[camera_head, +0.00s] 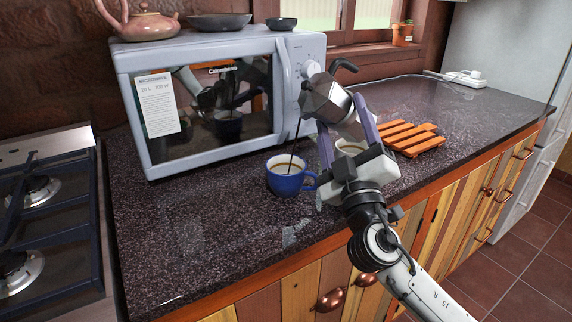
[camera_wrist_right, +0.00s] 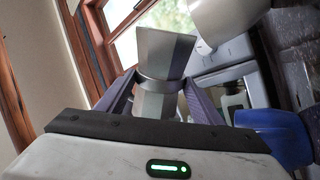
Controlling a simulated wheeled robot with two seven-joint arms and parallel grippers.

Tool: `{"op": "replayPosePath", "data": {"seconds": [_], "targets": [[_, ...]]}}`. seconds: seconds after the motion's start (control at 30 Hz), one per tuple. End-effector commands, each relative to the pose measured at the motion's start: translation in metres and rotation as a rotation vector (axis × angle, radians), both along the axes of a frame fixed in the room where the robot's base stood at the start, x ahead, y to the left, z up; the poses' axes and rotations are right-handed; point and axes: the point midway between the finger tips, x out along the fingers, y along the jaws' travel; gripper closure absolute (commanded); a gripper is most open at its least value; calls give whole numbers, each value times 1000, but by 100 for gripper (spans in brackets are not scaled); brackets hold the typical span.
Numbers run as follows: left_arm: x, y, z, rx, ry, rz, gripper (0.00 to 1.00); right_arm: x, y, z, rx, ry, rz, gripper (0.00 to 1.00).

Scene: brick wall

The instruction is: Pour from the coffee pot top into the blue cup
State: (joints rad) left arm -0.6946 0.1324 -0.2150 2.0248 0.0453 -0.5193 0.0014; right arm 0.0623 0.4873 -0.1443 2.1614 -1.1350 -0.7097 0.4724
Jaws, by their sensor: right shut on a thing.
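The coffee pot top (camera_head: 330,102), faceted silver metal with a black handle, is tilted in the air above the counter. My right gripper (camera_head: 340,115) is shut on it; the pot top also shows between the fingers in the right wrist view (camera_wrist_right: 163,65). A thin dark stream (camera_head: 295,143) runs from its spout down into the blue cup (camera_head: 286,183). The blue cup stands upright on the counter, below and left of the gripper, with brown liquid inside. The cup also shows in the right wrist view (camera_wrist_right: 278,132). My left gripper is not in view.
A microwave (camera_head: 190,150) stands behind the blue cup, with a teapot (camera_head: 138,22) and bowls on top. Another cup (camera_head: 350,146) is partly hidden behind my right gripper. A wooden slatted trivet (camera_head: 410,136) lies to the right. A gas stove (camera_head: 50,220) is at left.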

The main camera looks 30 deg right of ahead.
Motion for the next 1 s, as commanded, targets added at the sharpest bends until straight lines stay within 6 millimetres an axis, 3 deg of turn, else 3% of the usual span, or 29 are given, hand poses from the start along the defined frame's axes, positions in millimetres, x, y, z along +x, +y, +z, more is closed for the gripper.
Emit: {"op": "replayPosePath", "data": {"seconds": [1.0], "targets": [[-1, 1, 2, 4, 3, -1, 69, 0, -1, 10, -123, -4, -2, 71]]}}
